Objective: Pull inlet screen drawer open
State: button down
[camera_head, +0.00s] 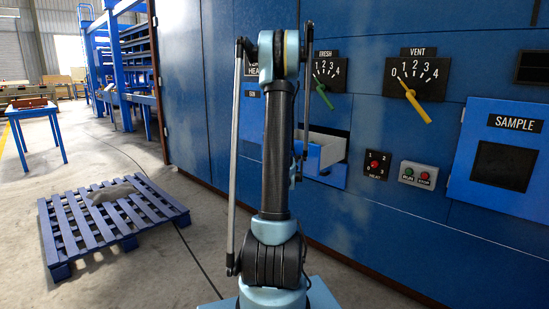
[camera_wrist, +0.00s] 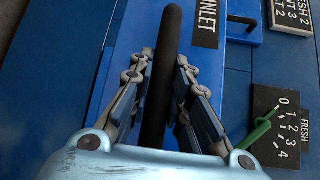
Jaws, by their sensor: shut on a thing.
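The inlet screen drawer (camera_head: 327,145) stands out from the blue machine wall in the head view, partly behind my arm. Its pale inside shows from above, so it is at least partly open. In the wrist view its blue front (camera_wrist: 122,60) carries a black INLET label (camera_wrist: 206,22) and a long black bar handle (camera_wrist: 170,35). My gripper (camera_wrist: 161,65) has one finger on each side of this handle and is shut on it. In the head view my arm hides the gripper and handle.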

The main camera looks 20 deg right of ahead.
jog(key=shift+s+a, duration=0.3)
jog(key=c, duration=1.5)
grip_release()
jog(key=shift+w, duration=0.15)
jog(key=v, duration=1.2)
jog(key=shift+a+f, duration=0.15)
jog(key=shift+f, duration=0.05)
jog(key=shift+w, duration=0.1)
